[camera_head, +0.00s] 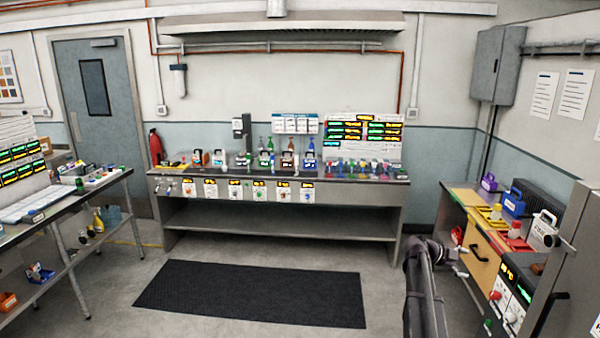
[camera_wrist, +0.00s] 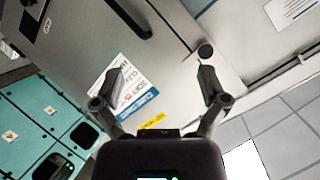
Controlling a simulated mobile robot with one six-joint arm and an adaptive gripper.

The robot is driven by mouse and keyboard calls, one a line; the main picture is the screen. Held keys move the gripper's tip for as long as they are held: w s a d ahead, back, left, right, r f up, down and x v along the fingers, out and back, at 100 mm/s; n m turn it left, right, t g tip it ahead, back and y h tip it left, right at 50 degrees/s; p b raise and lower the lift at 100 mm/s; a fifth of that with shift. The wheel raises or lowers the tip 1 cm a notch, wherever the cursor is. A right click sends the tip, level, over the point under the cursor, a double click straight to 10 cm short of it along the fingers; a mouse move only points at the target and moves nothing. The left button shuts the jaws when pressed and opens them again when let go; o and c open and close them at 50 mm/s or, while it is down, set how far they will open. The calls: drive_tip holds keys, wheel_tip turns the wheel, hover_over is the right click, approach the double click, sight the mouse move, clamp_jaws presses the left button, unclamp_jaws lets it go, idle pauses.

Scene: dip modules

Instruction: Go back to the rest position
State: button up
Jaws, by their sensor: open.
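My gripper (camera_wrist: 160,88) is open in the wrist view, with its two fingers spread apart and nothing between them. Behind the fingers is a grey panel with a dark handle (camera_wrist: 128,18) and a white and blue label (camera_wrist: 122,92). In the head view my dark arm rises at the lower right, and its end (camera_head: 455,258) is beside the right-hand bench. The fingertips are too small to make out there.
A long steel bench (camera_head: 290,228) with several bottles and modules stands at the back. A side bench (camera_head: 462,200) with coloured cases is at right, and another table (camera_head: 62,225) at left. A black mat (camera_head: 250,293) lies on open floor.

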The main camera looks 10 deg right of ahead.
drive_tip(key=s+a+f+n+t+y, duration=0.1)
drive_tip(key=a+f+n+y, duration=0.3)
drive_tip(key=a, duration=0.6)
drive_tip(key=a+f+n+t+y, duration=0.1)
drive_tip(key=a+f+n, duration=0.2)
drive_tip(key=a+n, duration=0.5)
drive_tip(key=s+a+f+n+t+y, duration=0.1)
drive_tip(key=a+f+n+y, duration=0.15)
drive_tip(key=a, duration=0.95)
drive_tip(key=s+a+f+n+y, duration=0.1)
drive_tip(key=s+a+n+y, duration=0.1)
drive_tip(key=a+n, duration=0.3)
drive_tip(key=s+a+f+n+y+b, duration=0.1)
drive_tip(key=a+n, duration=0.4)
drive_tip(key=a, duration=0.5)
drive_tip(key=s+a+f+n+y, duration=0.1)
drive_tip(key=s+a+n+y, duration=0.2)
drive_tip(key=s+a+n, duration=0.2)
drive_tip(key=a, duration=0.3)
drive_tip(key=shift+s+f, duration=0.3)
drive_tip(key=shift+f, duration=0.1)
drive_tip(key=shift+c, duration=0.2)
drive_tip(key=c, duration=0.5)
drive_tip(key=shift+o, duration=0.2)
drive_tip(key=shift+d, duration=0.1)
